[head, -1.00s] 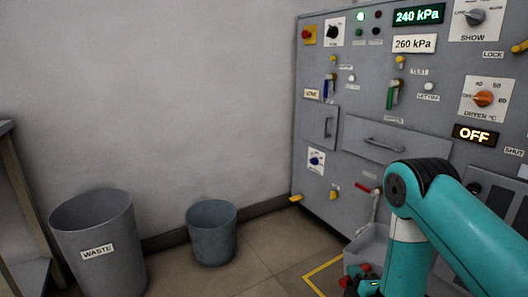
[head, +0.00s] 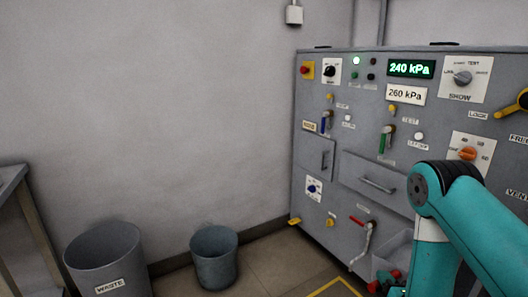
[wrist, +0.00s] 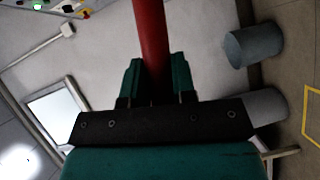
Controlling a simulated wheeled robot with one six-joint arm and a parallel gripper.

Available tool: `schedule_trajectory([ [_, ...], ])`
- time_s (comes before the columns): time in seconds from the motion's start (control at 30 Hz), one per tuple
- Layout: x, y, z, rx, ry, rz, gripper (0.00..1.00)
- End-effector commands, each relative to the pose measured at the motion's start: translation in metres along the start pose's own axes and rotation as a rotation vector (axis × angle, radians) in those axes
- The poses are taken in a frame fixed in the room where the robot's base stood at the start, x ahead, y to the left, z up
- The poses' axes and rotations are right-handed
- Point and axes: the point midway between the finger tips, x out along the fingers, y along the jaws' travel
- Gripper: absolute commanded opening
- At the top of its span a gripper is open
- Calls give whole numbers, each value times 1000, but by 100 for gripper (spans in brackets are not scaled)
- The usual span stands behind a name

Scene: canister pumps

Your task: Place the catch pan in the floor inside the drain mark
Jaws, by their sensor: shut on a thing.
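My gripper (wrist: 157,85) is shut on a red bar (wrist: 149,40) that runs up out of the wrist view. In the head view a grey open-topped pan (head: 392,252) shows beside my arm, partly hidden by it. Red parts (head: 394,274) show below the pan, near my gripper. The red bar looks like the pan's handle, but the join is hidden. The yellow drain mark (head: 342,283) is on the floor at the bottom edge, left of the pan. A corner of the mark also shows in the wrist view (wrist: 306,115).
A grey control panel cabinet (head: 310,215) stands behind, with a red-handled tap (head: 368,236) low on its front. A WASTE bin (head: 108,262) and a smaller grey bucket (head: 214,258) stand at the left. Floor between bucket and mark is clear.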

Motion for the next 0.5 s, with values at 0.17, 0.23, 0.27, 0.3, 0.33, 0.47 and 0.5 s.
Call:
schedule_trajectory([
  [0.17,-8,71,-12,-2,1,3,0],
  [0.23,-10,92,-16,-2,1,3,0],
  [0.27,-11,101,-18,-2,1,3,0],
  [0.3,-12,113,-20,-2,1,3,0],
  [0.33,-13,121,-21,-2,1,3,0],
  [0.47,-17,159,-28,-2,1,3,0],
  [0.5,-18,170,-29,-2,1,3,0],
])
